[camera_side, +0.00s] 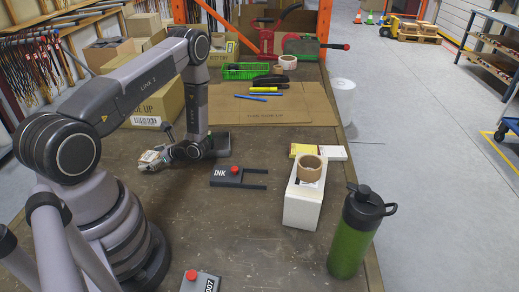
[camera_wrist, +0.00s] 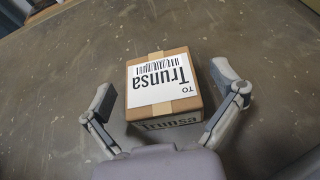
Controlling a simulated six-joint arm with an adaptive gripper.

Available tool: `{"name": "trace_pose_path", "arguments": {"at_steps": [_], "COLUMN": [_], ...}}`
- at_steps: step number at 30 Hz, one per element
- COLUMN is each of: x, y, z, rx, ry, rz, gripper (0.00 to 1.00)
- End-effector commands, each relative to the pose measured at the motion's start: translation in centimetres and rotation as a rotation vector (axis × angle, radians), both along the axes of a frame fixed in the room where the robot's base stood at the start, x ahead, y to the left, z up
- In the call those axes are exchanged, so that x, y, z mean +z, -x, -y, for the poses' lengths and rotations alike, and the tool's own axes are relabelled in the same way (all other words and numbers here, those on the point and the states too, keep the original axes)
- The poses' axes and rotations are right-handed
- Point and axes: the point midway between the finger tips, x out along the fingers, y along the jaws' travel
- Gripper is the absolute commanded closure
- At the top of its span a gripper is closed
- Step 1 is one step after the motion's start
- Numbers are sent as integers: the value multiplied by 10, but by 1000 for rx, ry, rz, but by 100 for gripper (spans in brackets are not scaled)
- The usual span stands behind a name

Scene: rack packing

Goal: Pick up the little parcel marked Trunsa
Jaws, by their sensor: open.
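The Trunsa parcel (camera_wrist: 160,90) is a small brown box with tan tape and a white label reading "TO Trunsa" with a barcode. In the wrist view it sits on the worktable, its lettering upside down on top. In the side view my gripper (camera_side: 166,148) is low over the table, and the parcel (camera_side: 152,159) is small and partly hidden there.
A black INK device (camera_side: 235,178) lies right of my gripper. A white box (camera_side: 302,207) with a tape roll (camera_side: 309,168) and a green bottle (camera_side: 352,240) stand near the right edge. Flat cardboard (camera_side: 258,104) lies behind. A cardboard box (camera_side: 160,100) stands close behind my arm.

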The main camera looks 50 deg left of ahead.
Motion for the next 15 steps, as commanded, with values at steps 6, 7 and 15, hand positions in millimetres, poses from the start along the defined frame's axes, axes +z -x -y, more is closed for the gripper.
{"name": "trace_pose_path", "arguments": {"at_steps": [6,7,15], "x": [-7,-7,-6], "y": [9,9,9], "z": [-13,-13,-13], "rx": [0,-1,-1], "ry": [-1,-1,-1], "rz": [1,1,1], "gripper": [6,6,24]}}
